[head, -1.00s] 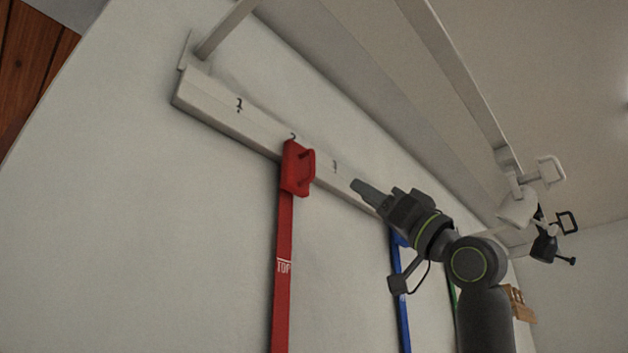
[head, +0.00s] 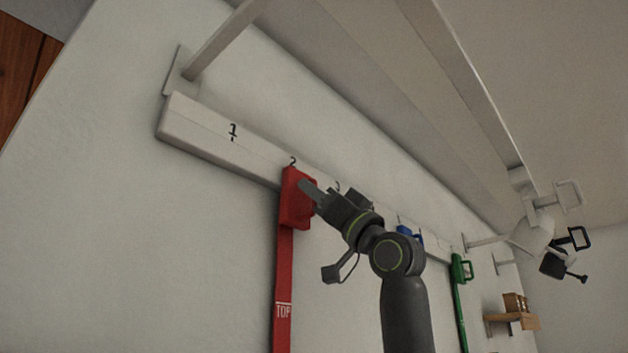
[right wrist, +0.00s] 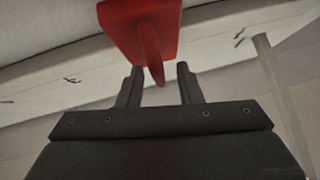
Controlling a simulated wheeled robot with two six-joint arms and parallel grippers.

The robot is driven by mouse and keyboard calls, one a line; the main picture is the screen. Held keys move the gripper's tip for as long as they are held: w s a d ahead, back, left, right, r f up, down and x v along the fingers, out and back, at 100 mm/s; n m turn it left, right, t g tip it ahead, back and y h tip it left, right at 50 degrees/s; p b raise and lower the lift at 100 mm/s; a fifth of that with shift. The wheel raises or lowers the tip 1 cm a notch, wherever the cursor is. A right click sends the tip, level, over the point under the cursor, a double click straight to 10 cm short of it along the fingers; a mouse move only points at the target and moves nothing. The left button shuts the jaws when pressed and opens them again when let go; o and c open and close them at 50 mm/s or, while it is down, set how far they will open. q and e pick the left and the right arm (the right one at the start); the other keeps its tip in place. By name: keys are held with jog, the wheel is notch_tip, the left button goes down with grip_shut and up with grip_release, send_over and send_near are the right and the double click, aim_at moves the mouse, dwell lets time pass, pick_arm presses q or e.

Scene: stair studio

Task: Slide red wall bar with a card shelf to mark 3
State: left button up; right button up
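The red wall bar (head: 284,265) hangs down the wall from a red slider block with a handle (head: 294,207), marked TOP lower down. The block sits on the pale rail (head: 205,138) just below mark 2 (head: 293,162). Mark 1 (head: 233,131) is to its left; another mark (head: 338,186), partly hidden, is to its right. My right gripper (head: 305,188) is at the block. In the right wrist view its open fingers (right wrist: 160,72) stand either side of the red handle (right wrist: 150,55), with gaps showing. No card shelf shows on the visible bar. My left gripper is out of view.
A blue slider (head: 408,235) and a green slider (head: 461,268) sit farther right along the rail. A wooden shelf (head: 512,320) with small boxes is on the wall at far right. A sloping beam runs above the rail. The rail left of the red block is clear.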

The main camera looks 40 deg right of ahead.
jog(key=shift+w+r, duration=0.3)
jog(key=shift+w, duration=0.05)
grip_shut()
